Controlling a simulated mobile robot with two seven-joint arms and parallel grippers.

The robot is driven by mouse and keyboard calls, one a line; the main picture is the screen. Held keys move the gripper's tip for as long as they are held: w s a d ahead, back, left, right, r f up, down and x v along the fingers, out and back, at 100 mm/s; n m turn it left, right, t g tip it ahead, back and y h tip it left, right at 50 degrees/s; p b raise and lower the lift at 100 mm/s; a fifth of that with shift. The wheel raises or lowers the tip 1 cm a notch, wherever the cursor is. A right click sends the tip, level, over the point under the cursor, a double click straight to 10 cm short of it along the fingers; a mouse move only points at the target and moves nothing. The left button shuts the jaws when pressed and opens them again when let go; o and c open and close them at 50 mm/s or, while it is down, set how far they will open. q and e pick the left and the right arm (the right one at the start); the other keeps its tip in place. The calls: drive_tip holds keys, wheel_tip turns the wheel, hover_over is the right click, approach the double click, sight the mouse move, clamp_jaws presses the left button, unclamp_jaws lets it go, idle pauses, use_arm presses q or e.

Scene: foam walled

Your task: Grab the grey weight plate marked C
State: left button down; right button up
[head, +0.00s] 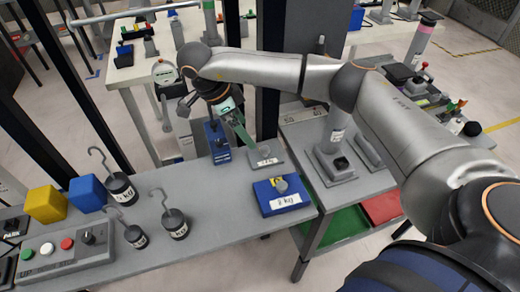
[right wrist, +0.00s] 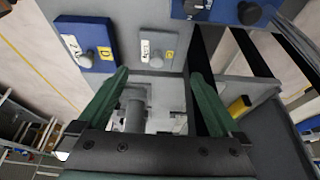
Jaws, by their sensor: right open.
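The grey weight plate (head: 266,158) lies on the grey table near its far right edge, with a white label facing the front. My right gripper (head: 245,138) has green fingers and hangs just left of and above this plate. In the right wrist view the gripper (right wrist: 158,77) is open and empty, with the plate beyond its fingertips. My left gripper is not in view.
A blue plate (head: 281,198) tagged D lies in front of the grey one; another blue block (head: 217,146) stands left of it. Hooked weights (head: 175,228), a yellow cube (head: 45,203), a blue cube (head: 87,193) and a button box (head: 65,250) occupy the left. The table's middle is clear.

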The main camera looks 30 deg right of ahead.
sight(262, 149)
drive_tip(key=x, duration=0.7)
drive_tip(key=p+x, duration=0.1)
drive_tip(key=x, duration=0.2)
drive_tip(key=shift+s+d+f, duration=0.25)
drive_tip(key=shift+s+f, duration=0.05)
drive_tip(key=shift+s, duration=0.05)
drive_tip(key=shift+c, duration=0.2)
drive_tip(key=shift+r, duration=0.1)
clamp_jaws()
